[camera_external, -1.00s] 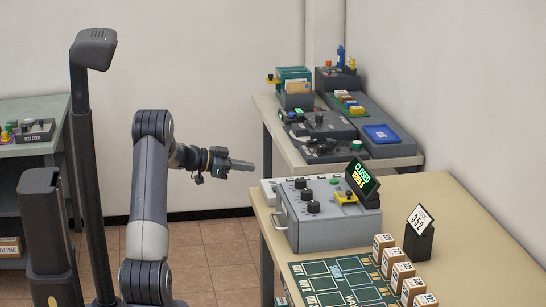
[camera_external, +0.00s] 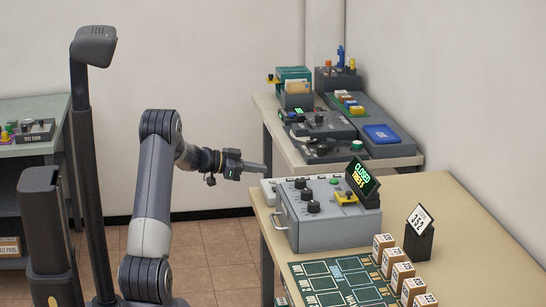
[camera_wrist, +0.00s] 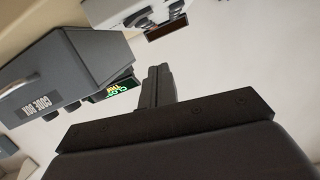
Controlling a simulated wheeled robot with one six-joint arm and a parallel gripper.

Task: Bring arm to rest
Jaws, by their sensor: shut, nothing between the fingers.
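My gripper (camera_external: 262,168) is shut and empty in the external view. It points right, held in the air just left of and a little above the grey control box on the near table. My arm bends up at the elbow and reaches to the right. In the wrist view the closed fingers (camera_wrist: 158,86) show dark in the middle, with nothing between them. The grey box labelled CODE BOX (camera_wrist: 62,88) appears at the left of that view, with a lit green sign (camera_wrist: 116,88) beside it.
The near table (camera_external: 470,235) carries the control box (camera_external: 325,225), a lit CLOSED sign (camera_external: 363,179), a 352 sign (camera_external: 419,235), several small boxes and a green mat (camera_external: 340,282). A back table (camera_external: 262,104) holds devices and a blue tray (camera_external: 381,133). A side table (camera_external: 45,147) stands left.

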